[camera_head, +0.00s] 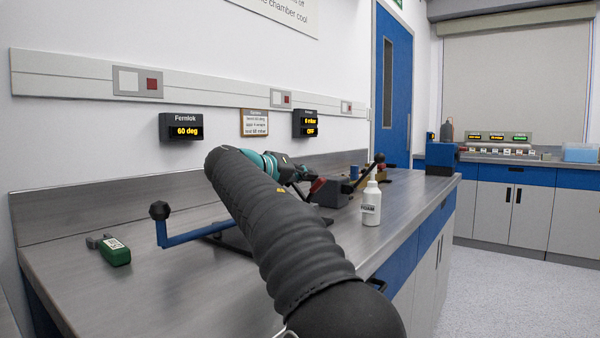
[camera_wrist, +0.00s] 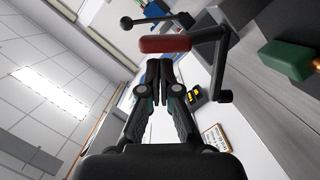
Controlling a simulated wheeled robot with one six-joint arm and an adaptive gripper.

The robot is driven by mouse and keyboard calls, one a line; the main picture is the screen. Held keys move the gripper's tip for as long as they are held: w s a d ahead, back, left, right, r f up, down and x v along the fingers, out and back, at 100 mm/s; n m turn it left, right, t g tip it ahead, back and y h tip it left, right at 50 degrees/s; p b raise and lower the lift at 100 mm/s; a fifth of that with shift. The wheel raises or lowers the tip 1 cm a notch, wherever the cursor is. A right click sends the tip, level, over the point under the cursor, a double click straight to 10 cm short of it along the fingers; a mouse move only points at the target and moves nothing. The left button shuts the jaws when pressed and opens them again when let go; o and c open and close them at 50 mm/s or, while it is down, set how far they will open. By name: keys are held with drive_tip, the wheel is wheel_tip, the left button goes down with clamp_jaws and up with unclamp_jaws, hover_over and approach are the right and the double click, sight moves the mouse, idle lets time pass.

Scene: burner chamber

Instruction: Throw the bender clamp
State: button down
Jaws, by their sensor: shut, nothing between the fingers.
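In the wrist view a red grip (camera_wrist: 165,44) sits on a dark cranked lever (camera_wrist: 222,62), which looks like the clamp handle. My gripper (camera_wrist: 160,66) is shut and empty, its fingertips close below the red grip; I cannot tell whether they touch. In the head view my gripper (camera_head: 303,187) is over the bench beside the red grip (camera_head: 318,185). My arm hides much of the bender, but its blue bent arm (camera_head: 190,238) with a black knob (camera_head: 159,210) shows to the left.
A white bottle (camera_head: 371,204) stands on the bench (camera_head: 130,290) right of my arm. A green tool (camera_head: 115,252) lies at the left. A wall display (camera_head: 182,128) reads 60 deg; another (camera_head: 308,124) reads OFF. Bare bench lies at the front left.

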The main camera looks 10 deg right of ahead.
drive_tip(key=shift+s+d+f, duration=0.1)
drive_tip(key=shift+s+f, duration=0.05)
drive_tip(key=shift+f, duration=0.05)
idle(0.3)
drive_tip(key=s+d+f+m+b, duration=0.1)
drive_tip(key=b, duration=0.2)
drive_tip(key=shift+m+y, duration=0.3)
drive_tip(key=shift+s+d+m+b, duration=0.15)
drive_tip(key=shift+m+b, duration=0.25)
drive_tip(key=shift+b, duration=0.35)
drive_tip(key=shift+r, duration=0.25)
